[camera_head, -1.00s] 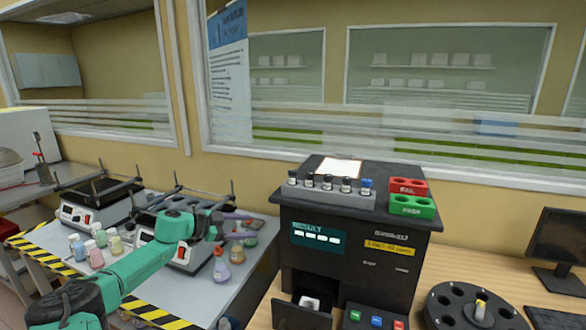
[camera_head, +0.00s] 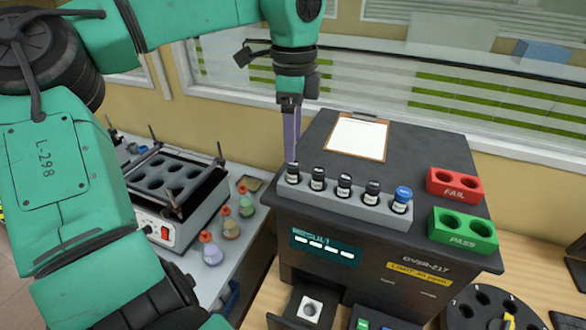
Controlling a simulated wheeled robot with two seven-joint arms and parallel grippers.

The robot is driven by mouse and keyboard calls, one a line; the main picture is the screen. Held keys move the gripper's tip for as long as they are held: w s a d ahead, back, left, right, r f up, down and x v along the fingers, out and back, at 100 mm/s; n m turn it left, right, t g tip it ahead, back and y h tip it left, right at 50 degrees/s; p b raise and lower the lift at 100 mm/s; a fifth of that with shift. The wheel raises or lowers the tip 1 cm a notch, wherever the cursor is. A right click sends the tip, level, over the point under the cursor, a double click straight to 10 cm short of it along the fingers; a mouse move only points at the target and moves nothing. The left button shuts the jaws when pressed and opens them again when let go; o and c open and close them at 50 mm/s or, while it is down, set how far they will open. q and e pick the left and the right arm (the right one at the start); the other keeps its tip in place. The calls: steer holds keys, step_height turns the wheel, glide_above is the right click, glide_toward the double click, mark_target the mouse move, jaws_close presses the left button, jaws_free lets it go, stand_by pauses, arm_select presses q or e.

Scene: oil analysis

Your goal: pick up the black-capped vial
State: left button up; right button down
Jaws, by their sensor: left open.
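Several black-capped vials stand upright in a grey rack on top of the dark analyzer (camera_head: 390,245). They include the leftmost (camera_head: 293,174), the second (camera_head: 317,180), the third (camera_head: 344,186) and the fourth (camera_head: 371,194). A blue-capped vial (camera_head: 401,201) stands at the rack's right end. My left gripper (camera_head: 291,158) points down with its fingers at the leftmost black-capped vial. It is open; the fingers overlap in this view, and I cannot tell whether they touch the cap. My right gripper is not in view.
A red FAIL block (camera_head: 455,186) and a green PASS block (camera_head: 463,230) sit right of the rack. A clipboard (camera_head: 358,137) lies behind it. The analyzer's drawer (camera_head: 308,311) is out below. A shaker (camera_head: 172,187) and flasks stand at left.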

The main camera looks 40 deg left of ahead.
mark_target(294, 164)
arm_select(q)
steer(key=f+p, duration=0.1)
steer(key=f, duration=0.1)
steer(key=f+p, duration=0.1)
steer(key=f, duration=0.1)
steer(key=w+f+p, duration=0.1)
steer(key=f, duration=0.2)
steer(key=shift+w+a+p, duration=0.1)
steer(key=shift+a+p, duration=0.2)
steer(key=shift+a, duration=0.1)
steer(key=shift+f, duration=0.3)
steer(key=shift+s, duration=0.2)
steer(key=shift+c, duration=0.6)
steer(key=shift+w, duration=0.1)
jaws_close()
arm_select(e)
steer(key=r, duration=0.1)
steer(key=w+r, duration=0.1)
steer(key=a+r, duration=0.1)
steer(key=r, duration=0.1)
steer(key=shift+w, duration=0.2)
arm_select(q)
steer(key=shift+r, duration=0.1)
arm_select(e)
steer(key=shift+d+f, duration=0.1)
